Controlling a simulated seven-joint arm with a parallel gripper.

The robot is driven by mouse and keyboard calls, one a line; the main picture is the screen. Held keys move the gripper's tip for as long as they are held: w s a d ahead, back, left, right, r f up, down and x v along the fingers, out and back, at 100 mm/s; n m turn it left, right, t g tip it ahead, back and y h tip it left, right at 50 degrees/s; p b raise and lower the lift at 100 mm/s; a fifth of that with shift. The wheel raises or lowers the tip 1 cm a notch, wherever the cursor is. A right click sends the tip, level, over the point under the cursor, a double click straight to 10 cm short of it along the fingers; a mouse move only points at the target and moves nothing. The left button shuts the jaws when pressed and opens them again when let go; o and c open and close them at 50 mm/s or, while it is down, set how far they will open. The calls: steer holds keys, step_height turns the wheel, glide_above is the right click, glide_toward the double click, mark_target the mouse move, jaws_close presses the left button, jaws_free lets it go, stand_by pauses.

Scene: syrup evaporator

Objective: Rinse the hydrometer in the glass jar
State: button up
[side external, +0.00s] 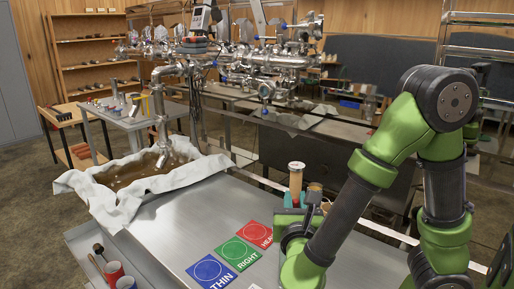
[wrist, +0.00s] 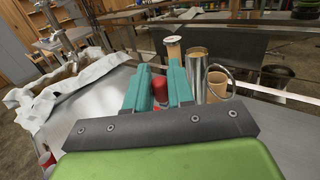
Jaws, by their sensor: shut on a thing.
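My gripper (wrist: 160,72) has teal fingers, shut on a small red object (wrist: 160,90) that shows between them in the wrist view. I cannot tell whether this is the hydrometer's end; no hydrometer stem is clear. In the side external view my gripper (side external: 293,200) is low at the table's far right edge, partly hidden by my arm. A tall tan cylinder with a pale top (side external: 296,179) stands just beyond it; it also shows in the wrist view (wrist: 173,48). A shiny metal cylinder (wrist: 196,72) and a tan, see-through-looking vessel (wrist: 217,86) stand to its right. I cannot tell which is the glass jar.
Blue, green and red cards (side external: 238,253) lie on the steel table (side external: 185,215). A cloth-lined pan of brown liquid (side external: 150,178) stands at the left under metal pipework (side external: 163,115). Red cups (side external: 114,272) stand at the front left. The table's middle is clear.

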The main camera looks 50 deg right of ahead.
steer(key=shift+r, duration=0.5)
steer(key=shift+f, duration=0.5)
step_height(320, 180, up, 16)
steer(key=shift+r, duration=0.2)
stand_by(1.4)
stand_by(0.4)
